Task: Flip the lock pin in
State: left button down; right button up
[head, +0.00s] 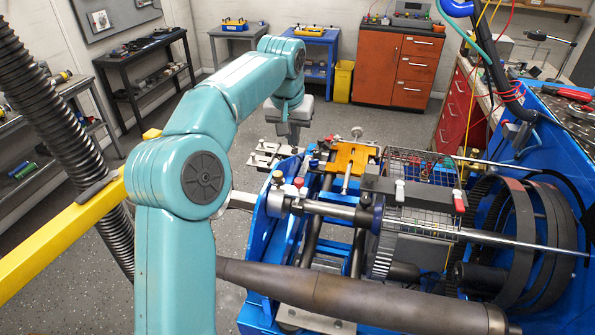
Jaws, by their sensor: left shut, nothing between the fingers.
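My left arm reaches in from the left and bends down at the wrist. My left gripper (289,133) points down beyond the blue dyno frame's far left end, above a metal bracket plate (268,156). It is shut and empty. I cannot tell for sure which part is the lock pin. Small yellow and red knobs (278,175) stand on the shaft mount, nearer than the gripper and apart from it. A white-handled lever (400,187) and a red-handled lever (459,201) stand by the wire guard. My right gripper is not in view.
The blue dyno frame (262,240) holds a long shaft (335,209), a wire-mesh guard (420,215) and large dark rings (520,235). A thick brown pipe (370,300) crosses the front. A yellow beam (60,235) and ribbed hose (60,110) stand left. Floor behind is clear.

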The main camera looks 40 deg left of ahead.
aim_at(298, 182)
pick_arm(q)
jog(key=x, duration=0.4)
jog(key=p+x, duration=0.1)
jog(key=x, duration=0.8)
jog(key=shift+s+d+f+p, duration=0.1)
jog(key=shift+s+f+p, duration=0.15)
jog(key=shift+f+p, duration=0.2)
jog(key=shift+s+f, duration=0.1)
jog(key=shift+f, duration=0.2)
jog(key=shift+f+b, duration=0.9)
jog(key=shift+b, duration=0.25)
jog(key=shift+s+d+r, duration=0.1)
jog(key=shift+d+r, duration=0.05)
